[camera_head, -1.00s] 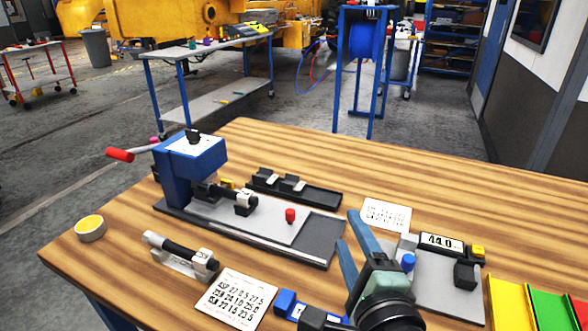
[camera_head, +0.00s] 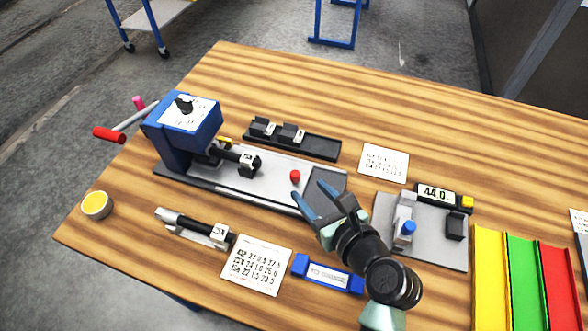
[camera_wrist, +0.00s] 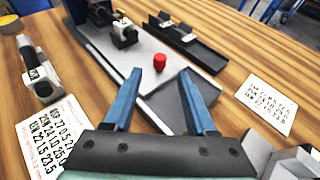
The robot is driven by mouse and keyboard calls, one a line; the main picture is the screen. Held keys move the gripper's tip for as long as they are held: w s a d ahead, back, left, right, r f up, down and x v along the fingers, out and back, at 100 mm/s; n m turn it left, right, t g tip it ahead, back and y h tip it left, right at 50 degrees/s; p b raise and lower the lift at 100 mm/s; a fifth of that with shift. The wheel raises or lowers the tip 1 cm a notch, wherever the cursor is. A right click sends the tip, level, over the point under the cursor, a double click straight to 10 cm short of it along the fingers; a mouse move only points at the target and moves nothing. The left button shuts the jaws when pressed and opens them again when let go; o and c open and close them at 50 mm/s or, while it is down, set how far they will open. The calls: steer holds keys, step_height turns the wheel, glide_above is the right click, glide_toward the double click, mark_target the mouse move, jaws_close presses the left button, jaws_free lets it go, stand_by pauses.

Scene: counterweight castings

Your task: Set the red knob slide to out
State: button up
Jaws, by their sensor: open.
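The red knob (camera_head: 295,176) stands upright on the pale slide plate (camera_head: 274,174) of the blue machine (camera_head: 186,130). It also shows in the wrist view (camera_wrist: 160,62), beyond my fingertips. My gripper (camera_head: 310,190) is open, with its two blue fingers apart and nothing between them. In the head view the fingertips are just below and to the right of the knob, and in the wrist view (camera_wrist: 158,72) the knob lies ahead of the gap between them. The knob appears apart from both fingers. A dark stretch of the base (camera_head: 325,182) is bare to the right of the plate.
A black rack (camera_head: 292,140) lies behind the slide. A gauge fixture (camera_head: 425,232) reading 44.0 and coloured bins (camera_head: 524,275) are to the right. A number card (camera_head: 257,265), a blue block (camera_head: 328,273) and a cylindrical tool (camera_head: 195,228) lie in front. The back right tabletop is clear.

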mark_target(298, 178)
steer(key=x, duration=0.8)
steer(key=shift+f, duration=0.1)
steer(key=shift+c, duration=0.2)
jaws_close()
steer(key=shift+d, duration=0.1)
stand_by(0.9)
